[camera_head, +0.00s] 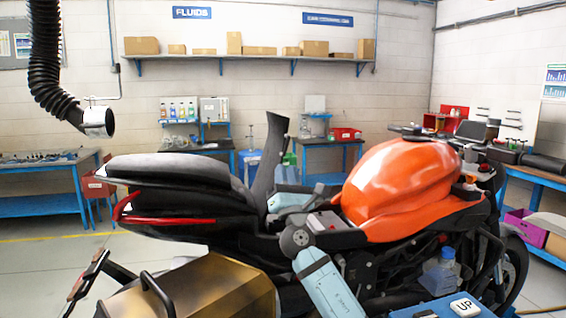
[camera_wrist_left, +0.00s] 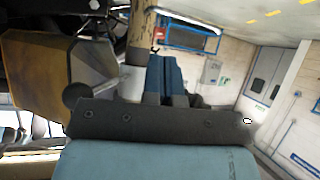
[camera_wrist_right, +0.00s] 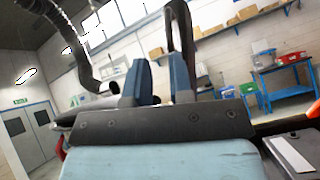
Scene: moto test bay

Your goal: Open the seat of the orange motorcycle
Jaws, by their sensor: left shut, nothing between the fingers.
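The orange motorcycle (camera_head: 405,175) stands side-on, its tank to the right and its black tail (camera_head: 165,172) to the left. Its seat (camera_head: 268,160), a dark narrow panel, stands upright between tail and tank, with an uncovered bay (camera_head: 322,221) to its right. My right gripper (camera_head: 276,192) is at the seat's lower part, partly hidden by my arm. In the right wrist view, its blue fingers (camera_wrist_right: 160,82) are apart, with the dark seat edge rising behind the right finger; contact is unclear. My left gripper (camera_wrist_left: 167,75) is shut and empty in the left wrist view.
A gold box (camera_head: 205,290) with a black handle is at the bottom left, close to the left gripper's side. A black hose (camera_head: 45,65) hangs at the upper left. Workbenches line the walls.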

